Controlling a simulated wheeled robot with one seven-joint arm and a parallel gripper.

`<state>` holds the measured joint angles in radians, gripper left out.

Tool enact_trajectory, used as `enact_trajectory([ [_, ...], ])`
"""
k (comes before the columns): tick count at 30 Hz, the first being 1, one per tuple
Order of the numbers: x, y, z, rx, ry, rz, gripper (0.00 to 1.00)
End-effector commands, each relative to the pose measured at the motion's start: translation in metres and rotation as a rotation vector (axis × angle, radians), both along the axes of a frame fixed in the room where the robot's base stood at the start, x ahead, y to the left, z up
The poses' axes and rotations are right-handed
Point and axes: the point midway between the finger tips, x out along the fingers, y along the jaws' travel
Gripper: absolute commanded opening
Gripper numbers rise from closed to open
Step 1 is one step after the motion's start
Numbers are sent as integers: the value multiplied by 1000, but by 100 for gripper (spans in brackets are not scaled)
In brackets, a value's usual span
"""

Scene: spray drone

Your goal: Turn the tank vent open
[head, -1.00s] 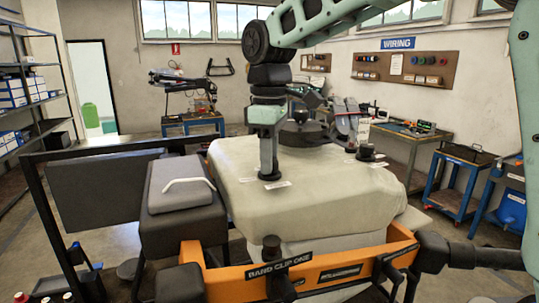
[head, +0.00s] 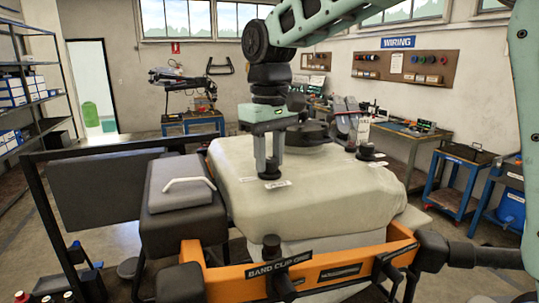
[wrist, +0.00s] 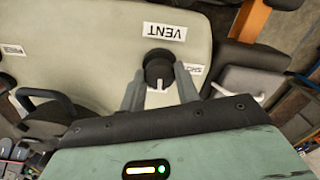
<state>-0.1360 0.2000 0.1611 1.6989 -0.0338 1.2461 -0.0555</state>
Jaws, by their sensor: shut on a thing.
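The pale tank (head: 330,205) fills the middle of the head view. Its vent is a small black round knob (wrist: 158,68), beside a white VENT label (wrist: 164,32) in the wrist view; the knob's base also shows in the head view (head: 271,175). A white pointer mark (wrist: 158,87) on the knob faces toward my gripper's palm. My gripper (wrist: 158,78) is shut on the knob, one finger on each side. In the head view my gripper (head: 269,168) points straight down at the tank top. The fingers hide part of the knob.
A second label (wrist: 195,69) is partly covered by a finger; another (wrist: 12,50) lies at the left. A large dark lid (head: 304,132) stands behind the vent. An orange frame (head: 230,284) runs along the tank's front, and a black box with a handle (head: 178,212) stands left.

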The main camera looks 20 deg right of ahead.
Motion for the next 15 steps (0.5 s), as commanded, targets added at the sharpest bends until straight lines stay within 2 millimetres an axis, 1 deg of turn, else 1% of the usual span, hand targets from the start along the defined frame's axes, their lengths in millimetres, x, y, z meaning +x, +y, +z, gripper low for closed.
enact_trajectory([
  [11,1,0,2,1,-5,-4,9],
  [12,1,0,2,1,-5,-4,37],
  [14,1,0,1,0,-4,-4,53],
  [15,1,0,1,1,-4,-4,53],
])
